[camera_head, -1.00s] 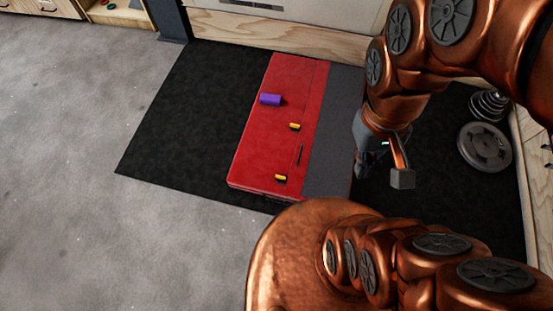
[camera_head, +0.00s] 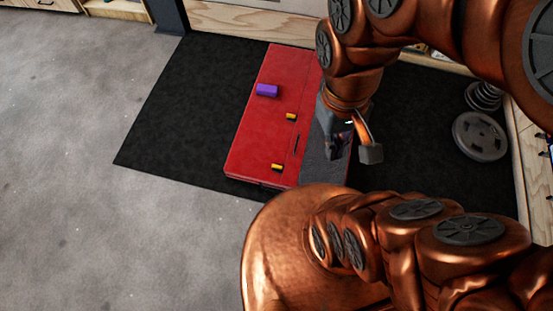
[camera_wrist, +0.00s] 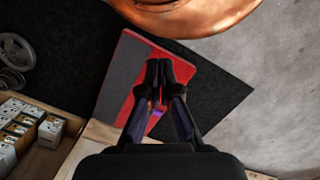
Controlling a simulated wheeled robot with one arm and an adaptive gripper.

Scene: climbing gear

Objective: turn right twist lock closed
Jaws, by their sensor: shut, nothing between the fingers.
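A red case (camera_head: 262,131) with a grey strip lies flat on a black mat. The turn of each lock is too small to read. My gripper (camera_head: 334,152) is over the grey strip, to the right of both locks and apart from them. In the wrist view its fingers (camera_wrist: 158,72) are shut and empty, and hide part of the case; neither lock can be made out there.
A purple block (camera_head: 267,91) lies on the case toward the back. Grey weight plates (camera_head: 480,137) lie at the right of the black mat (camera_head: 185,110). Small boxes (camera_wrist: 20,130) stand on a wooden surface in the wrist view. Grey floor at left is clear.

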